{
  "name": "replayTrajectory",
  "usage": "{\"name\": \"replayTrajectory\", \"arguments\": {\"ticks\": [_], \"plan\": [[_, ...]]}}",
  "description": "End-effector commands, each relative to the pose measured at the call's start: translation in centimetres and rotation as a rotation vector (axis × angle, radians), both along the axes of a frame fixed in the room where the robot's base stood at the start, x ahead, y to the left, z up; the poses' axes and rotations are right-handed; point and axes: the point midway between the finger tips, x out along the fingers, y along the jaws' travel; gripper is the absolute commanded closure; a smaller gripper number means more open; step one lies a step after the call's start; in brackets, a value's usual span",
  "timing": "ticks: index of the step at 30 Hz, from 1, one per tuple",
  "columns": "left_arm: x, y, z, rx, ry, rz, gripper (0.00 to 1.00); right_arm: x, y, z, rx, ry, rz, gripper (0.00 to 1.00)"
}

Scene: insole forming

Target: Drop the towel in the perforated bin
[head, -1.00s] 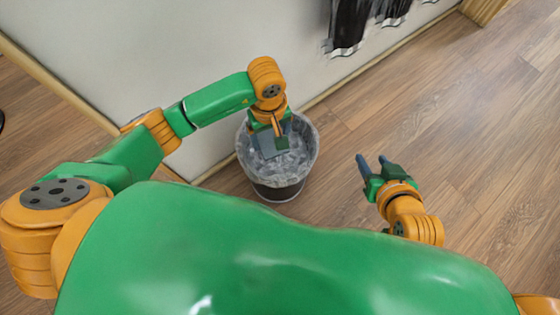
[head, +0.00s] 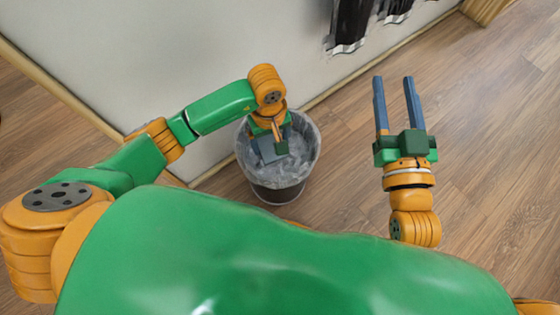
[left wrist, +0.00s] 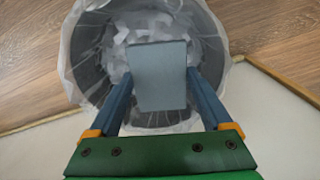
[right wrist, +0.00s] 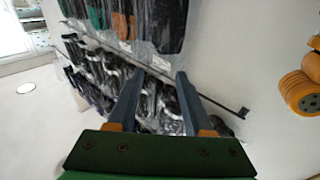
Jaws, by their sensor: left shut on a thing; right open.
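A grey-blue folded towel (left wrist: 158,78) is held between the two fingers of my left gripper (left wrist: 160,80). My left gripper (head: 272,152) is shut on the towel, over the mouth of the bin. The bin (head: 275,190) is dark, round and lined with a clear bag, and stands on the floor by the wall. In the left wrist view the bin's lined rim (left wrist: 70,50) surrounds the towel, and pale scraps lie inside. In the head view the towel (head: 268,150) is partly hidden by the gripper. My right gripper (head: 395,100) is open and empty, right of the bin.
A pale wall (head: 150,70) runs behind the bin, with a wooden trim along its foot. Dark items in clear packaging (head: 350,25) hang on the wall; several rows of them show in the right wrist view (right wrist: 150,30). The wooden floor (head: 480,130) at right is clear.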

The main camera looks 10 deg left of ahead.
Motion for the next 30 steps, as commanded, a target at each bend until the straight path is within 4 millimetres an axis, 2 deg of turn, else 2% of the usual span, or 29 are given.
{"name": "replayTrajectory", "arguments": {"ticks": [5,6,7,8,14,17,20,23,30], "plan": [[0.0,0.0,0.0,0.0,0.0,0.0,0.68,0.0,0.0,0.0,0.0,0.0,0.0,0.49],[0.0,0.0,0.0,0.0,0.0,0.0,0.12,0.0,0.0,0.0,0.0,0.0,0.0,0.49],[0.0,0.0,0.0,0.0,0.0,0.0,0.03,0.0,0.0,0.0,0.0,0.0,0.0,0.49],[0.0,0.0,0.0,0.0,0.0,0.0,0.0,0.0,0.0,0.0,0.0,0.0,0.0,0.49],[0.0,0.0,0.0,0.0,0.0,0.0,0.0,0.0,0.0,0.0,0.0,0.002,0.0,0.49],[0.1,0.0,0.4,0.0,-0.001,0.0,0.0,0.0,-0.1,-0.8,-0.01,0.046,-0.003,0.49],[0.1,0.0,1.4,0.0,-0.002,-0.001,0.0,0.0,-0.4,-3.0,-0.035,0.168,-0.013,0.49],[0.1,0.0,2.6,0.001,-0.003,0.0,0.0,-0.7,-1.1,-6.2,-0.071,0.34,-0.027,0.49],[0.1,0.0,5.2,0.0,-0.002,0.0,0.0,-4.7,-2.8,-13.2,-0.151,0.748,-0.054,0.49]]}}
